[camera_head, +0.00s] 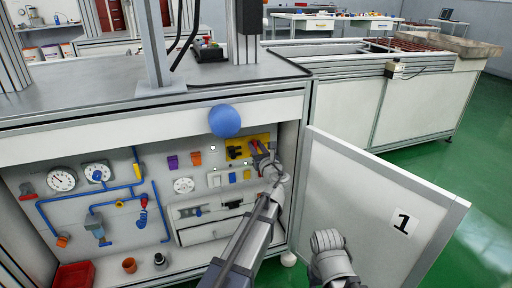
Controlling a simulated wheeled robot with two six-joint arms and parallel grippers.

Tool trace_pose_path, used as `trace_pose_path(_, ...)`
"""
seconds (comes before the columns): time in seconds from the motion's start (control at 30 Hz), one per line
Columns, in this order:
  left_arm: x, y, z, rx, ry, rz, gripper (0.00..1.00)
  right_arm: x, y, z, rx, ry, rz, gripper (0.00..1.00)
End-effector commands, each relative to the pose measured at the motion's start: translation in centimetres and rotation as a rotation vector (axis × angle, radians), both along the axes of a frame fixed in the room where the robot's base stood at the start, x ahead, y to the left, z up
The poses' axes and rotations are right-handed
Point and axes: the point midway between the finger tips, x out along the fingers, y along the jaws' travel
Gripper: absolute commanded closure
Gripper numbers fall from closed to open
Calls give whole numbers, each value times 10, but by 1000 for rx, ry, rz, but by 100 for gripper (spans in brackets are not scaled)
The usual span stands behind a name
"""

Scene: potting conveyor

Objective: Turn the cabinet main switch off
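The open cabinet (150,160) stands under the bench, its back panel carrying several fittings. A yellow plate (236,141) sits at the panel's upper right, with a black part (234,153) and a red part beside it; this looks like the main switch. My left gripper (262,153) is at the right of this plate, over or against the red part. Its fingers are small and partly merge with the switch, so touching and finger opening are unclear. My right gripper (327,240) is low in front of the open door, away from the switch.
The cabinet door (375,210), marked 1, stands open on the right. A blue ball (224,120) shows at the cabinet's top edge. Gauges (62,179) and blue pipes (75,198) fill the left. A red bin (75,274) is on the cabinet floor. Green floor (460,160) is clear at right.

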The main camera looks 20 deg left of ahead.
Motion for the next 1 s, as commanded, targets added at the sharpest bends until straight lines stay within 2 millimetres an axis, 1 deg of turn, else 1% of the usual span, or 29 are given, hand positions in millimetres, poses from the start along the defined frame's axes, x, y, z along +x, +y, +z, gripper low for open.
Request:
trace_pose_path(0.03,0,0,0,0,0,0,79,0,0,0,0,0,0,50)
trace_pose_path(0.2,0,0,0,0,0,0,98,0,0,0,0,0,0,50)
trace_pose_path(0.23,0,0,0,0,0,0,100,0,0,0,0,0,0,50)
trace_pose_path(0.73,0,0,-1,-15,-8,1,100,0,0,0,0,0,0,50)
trace_pose_path(0.87,-1,1,-1,-51,-32,1,100,0,0,-1,0,0,0,50)
trace_pose_path(1.0,-2,3,-2,-125,-82,1,100,0,0,-1,0,0,0,50)
